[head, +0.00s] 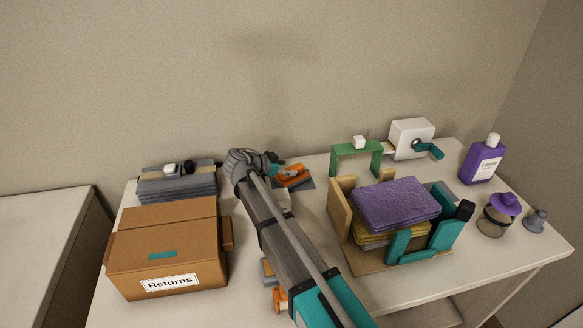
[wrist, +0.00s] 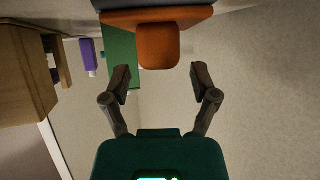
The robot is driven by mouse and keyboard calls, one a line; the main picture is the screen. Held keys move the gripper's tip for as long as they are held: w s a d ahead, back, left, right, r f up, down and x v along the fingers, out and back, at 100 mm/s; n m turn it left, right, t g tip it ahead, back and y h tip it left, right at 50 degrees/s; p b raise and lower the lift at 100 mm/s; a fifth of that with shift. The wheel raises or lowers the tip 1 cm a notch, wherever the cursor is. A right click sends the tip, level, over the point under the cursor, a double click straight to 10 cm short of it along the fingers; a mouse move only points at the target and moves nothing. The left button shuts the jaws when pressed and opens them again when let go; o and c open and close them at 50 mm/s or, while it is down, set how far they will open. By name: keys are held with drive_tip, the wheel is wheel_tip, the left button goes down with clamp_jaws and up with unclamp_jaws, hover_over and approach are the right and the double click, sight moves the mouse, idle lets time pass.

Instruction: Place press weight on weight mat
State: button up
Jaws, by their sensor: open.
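The orange press weight (head: 292,176) sits on a dark grey flat piece, which looks like the weight mat (head: 307,185), behind the middle of the table. In the wrist view the orange weight (wrist: 158,45) shows as a block with a rounded knob, just beyond my fingertips. My gripper (head: 276,170) is beside the weight, on its left in the head view. In the wrist view my gripper (wrist: 160,82) is open, with nothing between its fingers. The arm and gripper hide part of the weight's left side.
A cardboard box marked Returns (head: 165,258) stands at the left, before a grey stack (head: 177,187). A wooden and teal holder with purple cloths (head: 396,203) stands right of my arm. A green bridge (head: 356,160) and purple bottle (head: 482,163) stand farther right.

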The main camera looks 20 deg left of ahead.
drive_tip(key=p+v, duration=0.5)
drive_tip(key=v, duration=0.6)
